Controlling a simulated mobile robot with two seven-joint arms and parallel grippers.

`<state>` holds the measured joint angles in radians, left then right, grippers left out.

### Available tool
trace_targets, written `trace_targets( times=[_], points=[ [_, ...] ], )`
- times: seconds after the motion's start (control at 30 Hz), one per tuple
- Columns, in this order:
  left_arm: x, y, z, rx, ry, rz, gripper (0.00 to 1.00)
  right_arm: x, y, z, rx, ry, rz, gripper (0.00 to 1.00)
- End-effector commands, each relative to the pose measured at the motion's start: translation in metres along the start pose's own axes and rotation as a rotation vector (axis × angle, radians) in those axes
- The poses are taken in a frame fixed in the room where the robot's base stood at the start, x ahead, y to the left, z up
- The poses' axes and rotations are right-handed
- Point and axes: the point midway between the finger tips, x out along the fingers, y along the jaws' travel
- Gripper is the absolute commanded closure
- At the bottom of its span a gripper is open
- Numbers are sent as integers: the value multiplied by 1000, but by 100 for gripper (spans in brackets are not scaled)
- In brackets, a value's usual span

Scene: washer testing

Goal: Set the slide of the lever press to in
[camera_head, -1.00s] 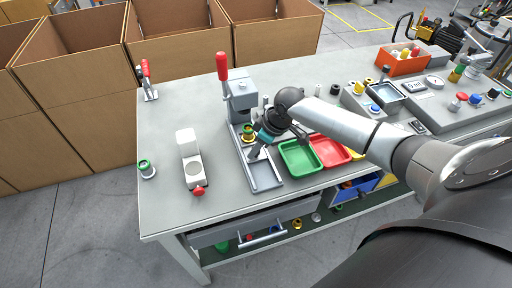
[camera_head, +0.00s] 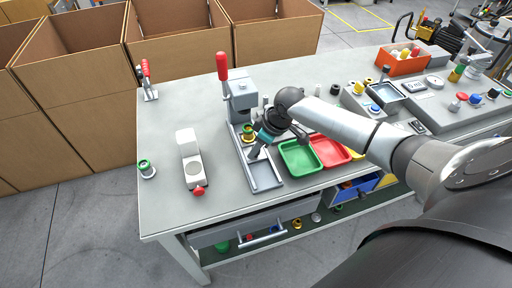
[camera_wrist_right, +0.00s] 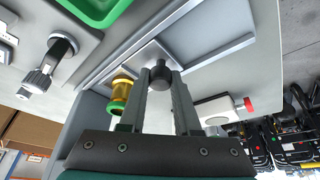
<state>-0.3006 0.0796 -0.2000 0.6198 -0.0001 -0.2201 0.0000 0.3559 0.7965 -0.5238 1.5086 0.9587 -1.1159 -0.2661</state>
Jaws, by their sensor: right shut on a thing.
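The lever press (camera_head: 240,95) stands on the workbench, a grey block with a red-handled lever pointing up. Its slide, a grey plate in a rail track (camera_head: 264,175), extends toward the bench's front edge. My right gripper (camera_head: 255,153) is at the slide, and in the right wrist view its two fingers (camera_wrist_right: 160,75) are shut on the slide's dark round knob (camera_wrist_right: 161,74). A yellow and green part (camera_head: 248,133) sits by the press, and it shows beside the fingers in the right wrist view (camera_wrist_right: 120,95). My left gripper is not in view.
A green tray (camera_head: 299,158) and a red tray (camera_head: 332,152) stand right of the slide. A grey-white device with a red knob (camera_head: 189,160) and a green-ringed part (camera_head: 147,169) are at left.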

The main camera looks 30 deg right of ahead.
Motion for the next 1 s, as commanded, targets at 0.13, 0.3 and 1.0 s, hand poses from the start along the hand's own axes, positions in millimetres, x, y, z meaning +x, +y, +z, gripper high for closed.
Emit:
trace_targets(
  times=[0.13, 0.3, 1.0],
  points=[
    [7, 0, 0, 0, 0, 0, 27, 5, 10, -7, 2, 0, 5, 100],
    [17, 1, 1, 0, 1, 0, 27, 11, 25, -20, 3, 0, 5, 100],
    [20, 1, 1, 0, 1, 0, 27, 12, 32, -29, 1, 1, 3, 43]
  ],
)
